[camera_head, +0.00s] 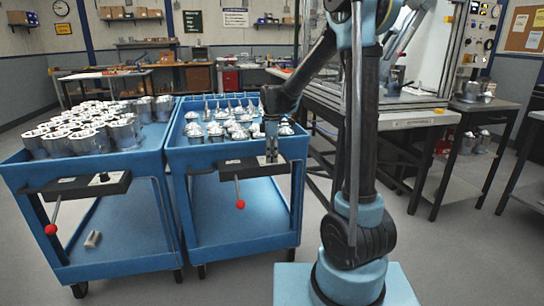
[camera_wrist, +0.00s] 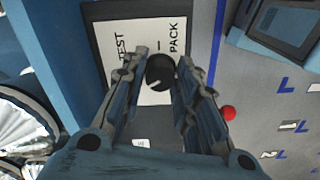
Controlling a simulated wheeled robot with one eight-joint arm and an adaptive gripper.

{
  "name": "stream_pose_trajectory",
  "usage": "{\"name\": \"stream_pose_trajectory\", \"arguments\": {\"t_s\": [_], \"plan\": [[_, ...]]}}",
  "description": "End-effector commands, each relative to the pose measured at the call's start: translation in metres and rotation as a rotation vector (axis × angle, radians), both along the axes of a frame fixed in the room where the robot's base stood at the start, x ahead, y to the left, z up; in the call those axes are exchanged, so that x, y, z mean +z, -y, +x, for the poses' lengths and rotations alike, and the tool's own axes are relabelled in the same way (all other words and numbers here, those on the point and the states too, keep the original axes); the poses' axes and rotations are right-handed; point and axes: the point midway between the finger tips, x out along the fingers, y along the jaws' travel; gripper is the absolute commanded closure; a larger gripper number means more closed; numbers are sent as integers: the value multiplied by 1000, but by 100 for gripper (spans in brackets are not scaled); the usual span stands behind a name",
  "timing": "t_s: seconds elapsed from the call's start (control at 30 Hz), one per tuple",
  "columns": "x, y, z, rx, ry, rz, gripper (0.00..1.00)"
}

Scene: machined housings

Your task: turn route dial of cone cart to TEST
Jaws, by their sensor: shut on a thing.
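The cone cart (camera_head: 175,158) is the right-hand blue cart, with rows of shiny cone-shaped parts (camera_head: 228,128) on its top. A dark control box (camera_head: 232,168) sits on its front edge. In the wrist view the box has a white label plate (camera_wrist: 130,47) reading TEST on the left and PACK on the right. The black route dial (camera_wrist: 160,72) stands between the words, with a small pale mark on its face. My gripper (camera_head: 271,158) points down over the box. In the wrist view my gripper (camera_wrist: 160,80) is shut on the dial, one finger on each side.
A lever with a red ball (camera_head: 240,204) hangs from the cone cart's box. A second blue cart (camera_head: 75,165) with cylindrical housings stands close on the left, with its own box and lever. Open floor lies in front.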

Motion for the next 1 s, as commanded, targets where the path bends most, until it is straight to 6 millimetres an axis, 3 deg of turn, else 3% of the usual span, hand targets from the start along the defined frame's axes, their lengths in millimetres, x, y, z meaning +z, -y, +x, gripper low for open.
{"name": "stream_pose_trajectory", "arguments": {"t_s": [0.37, 1.0], "plan": [[0, 0, 2, -195, 4, 0, 96], [1, 0, 3, -777, 5, -1, 96]]}}
